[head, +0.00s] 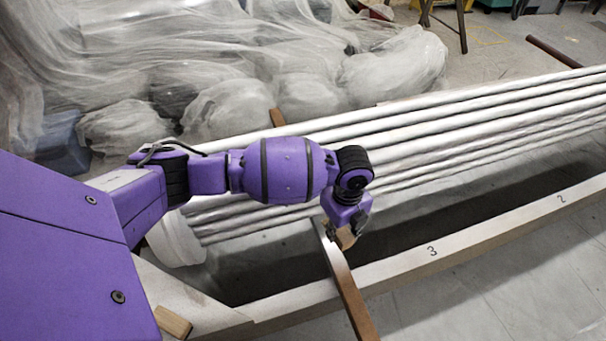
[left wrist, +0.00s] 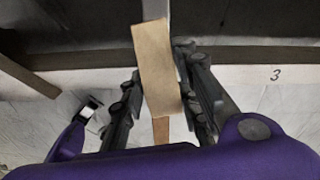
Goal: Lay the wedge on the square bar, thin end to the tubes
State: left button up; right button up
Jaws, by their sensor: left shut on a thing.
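The wedge (head: 346,238) is a light wooden piece in my left gripper (head: 343,222), which is shut on it. In the left wrist view the wedge (left wrist: 157,75) stands long way up the picture between the two dark fingers (left wrist: 158,100). The square bar (head: 347,285) is brown wood and slants from the tubes toward the bottom edge of the head view. The wedge is close beside or over the bar's upper visible stretch; I cannot tell whether they touch. The white tubes (head: 440,140) run in a row behind the gripper, partly hidden by my arm. My right gripper is out of view.
A pale timber (head: 400,262) with printed numbers runs along the near side, with a dark gap between it and the tubes. A small wooden block (head: 173,322) lies at its left end. Plastic sheeting (head: 230,60) covers bulky things behind. The floor at lower right is clear.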

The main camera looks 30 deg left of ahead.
aim_at(338, 235)
pick_arm(q)
notch_tip(338, 235, down, 3)
jog(key=shift+s+a+m, duration=0.1)
jog(key=shift+m, duration=1)
jog(key=shift+r, duration=0.1)
jog(key=shift+f+b, duration=0.95)
jog(key=shift+f, duration=1.95)
